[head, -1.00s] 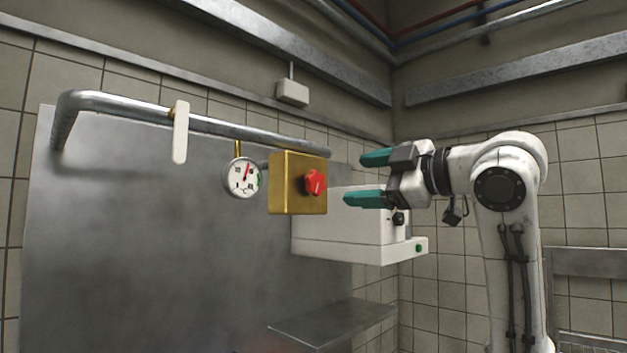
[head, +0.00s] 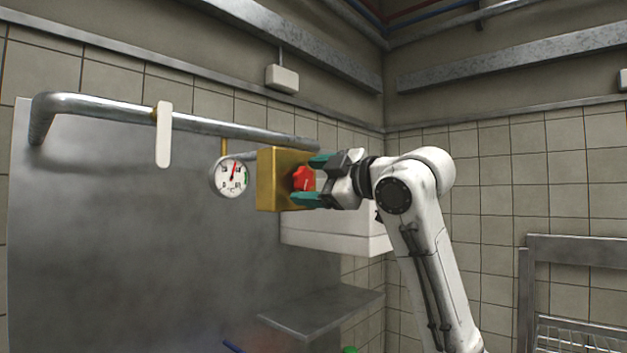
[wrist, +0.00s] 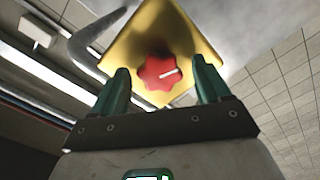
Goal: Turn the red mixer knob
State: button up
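The red mixer knob (head: 303,178) sits on the front face of a brass-coloured box (head: 268,180) on the wall pipe. In the wrist view the knob (wrist: 160,73) is lobed, with a white mark pointing to the right. My gripper (head: 312,180) is open, its teal fingers at the knob in the head view, one above and one below it. In the wrist view my gripper (wrist: 162,85) has one finger on each side of the knob, with a gap on both sides. A round dial gauge (head: 230,177) hangs left of the box, its red needle pointing up and slightly right.
A steel pipe (head: 215,126) with a white lever (head: 163,135) runs above the gauge. A white cabinet (head: 330,232) is behind and below the box. A metal shelf (head: 318,313) juts out lower down. The space left of the gauge is clear.

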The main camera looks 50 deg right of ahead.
jog(key=c, duration=1)
jog(key=shift+m, duration=0.4)
jog(key=m, duration=0.3)
jog(key=shift+a+m, duration=0.1)
jog(key=shift+m, duration=0.2)
jog(key=m, duration=0.5)
jog(key=shift+m, duration=0.3)
jog(key=o, duration=1)
jog(key=shift+o, duration=0.2)
